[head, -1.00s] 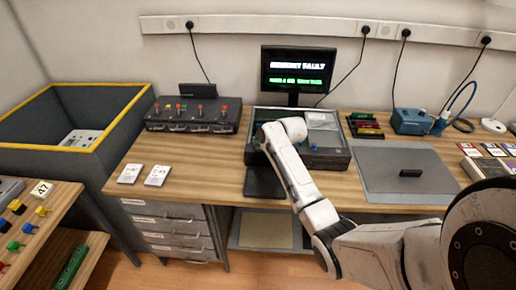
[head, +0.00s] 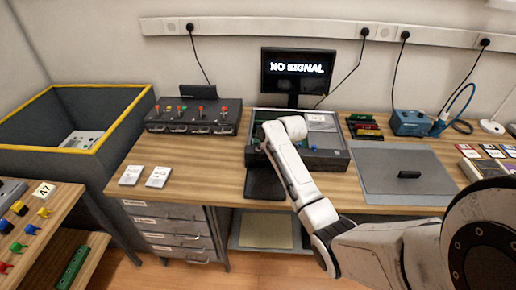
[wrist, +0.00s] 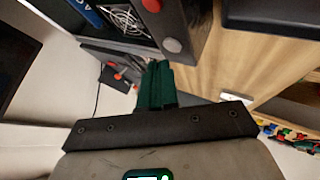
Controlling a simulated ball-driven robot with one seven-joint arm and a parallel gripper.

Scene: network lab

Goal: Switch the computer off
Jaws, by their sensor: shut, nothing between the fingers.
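The computer (head: 342,160) is an open dark case on the wooden bench, below the monitor. The monitor (head: 297,69) reads "NO SIGNAL". My arm reaches over the case, and my gripper's fingers are hidden behind it in the head view. In the wrist view my gripper (wrist: 158,66) is shut, its dark green fingers together and empty. The case shows there too, with a fan grille (wrist: 121,20), a red round button (wrist: 152,5) and a grey round button (wrist: 171,45). The fingertips appear just below the grey button; I cannot tell whether they touch the case.
A dark box with red-topped switches (head: 192,127) stands left of the computer. A grey mat (head: 385,187) with a small black block lies to the right. Two white cards (head: 157,177) lie front left. A blue device (head: 410,122) stands at the back right.

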